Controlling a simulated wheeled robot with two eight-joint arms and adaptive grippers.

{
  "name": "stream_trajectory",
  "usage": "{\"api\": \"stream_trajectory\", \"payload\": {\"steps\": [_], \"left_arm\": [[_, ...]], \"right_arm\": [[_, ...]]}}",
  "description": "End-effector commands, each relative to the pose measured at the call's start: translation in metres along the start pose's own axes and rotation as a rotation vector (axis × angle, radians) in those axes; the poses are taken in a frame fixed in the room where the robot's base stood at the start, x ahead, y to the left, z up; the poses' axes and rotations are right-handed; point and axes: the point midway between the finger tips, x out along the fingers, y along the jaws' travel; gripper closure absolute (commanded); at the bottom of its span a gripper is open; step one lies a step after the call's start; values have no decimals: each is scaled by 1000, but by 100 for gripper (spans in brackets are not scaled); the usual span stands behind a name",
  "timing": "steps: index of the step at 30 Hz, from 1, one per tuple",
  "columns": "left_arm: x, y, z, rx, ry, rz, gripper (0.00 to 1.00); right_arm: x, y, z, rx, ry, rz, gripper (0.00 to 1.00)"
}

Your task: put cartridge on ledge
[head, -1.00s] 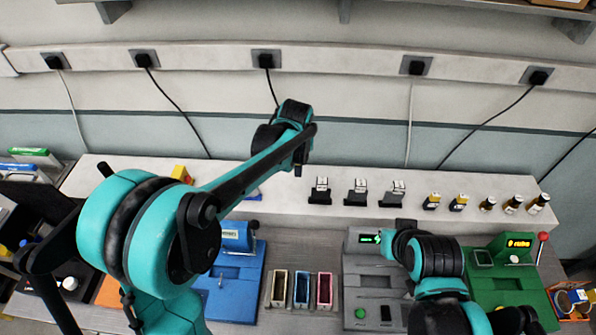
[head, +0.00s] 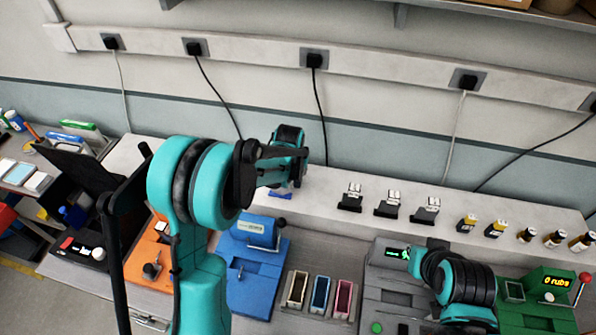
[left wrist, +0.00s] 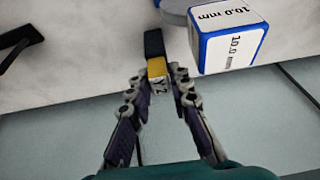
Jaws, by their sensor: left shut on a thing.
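My left gripper (left wrist: 158,80) is shut on a small yellow and black cartridge (left wrist: 156,67), which lies between its fingertips in the left wrist view. The cartridge has a pale end with dark letters. It is over or at the white ledge (left wrist: 85,70); I cannot tell whether it touches. In the head view my left wrist (head: 287,160) is above the ledge (head: 320,190), and the arm hides the fingers and the cartridge. My right arm (head: 465,282) is low over the grey device at right; its gripper does not show.
A blue and white block marked 10.0 mm (left wrist: 228,38) stands on the ledge close to the gripper. Black holders with white tops (head: 388,205), yellow-black items (head: 467,222) and small bottles (head: 555,238) stand further right. The ledge between the left wrist and the holders is clear.

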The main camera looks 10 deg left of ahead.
Motion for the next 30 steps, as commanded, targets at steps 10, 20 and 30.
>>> {"api": "stream_trajectory", "payload": {"steps": [10,20,30], "left_arm": [[7,0,3,0,0,0,100],[8,0,3,0,0,0,60],[-14,0,2,0,0,0,60]], "right_arm": [[2,0,2,0,0,0,100],[3,0,2,0,0,0,100],[-2,0,-1,0,0,0,100]]}}
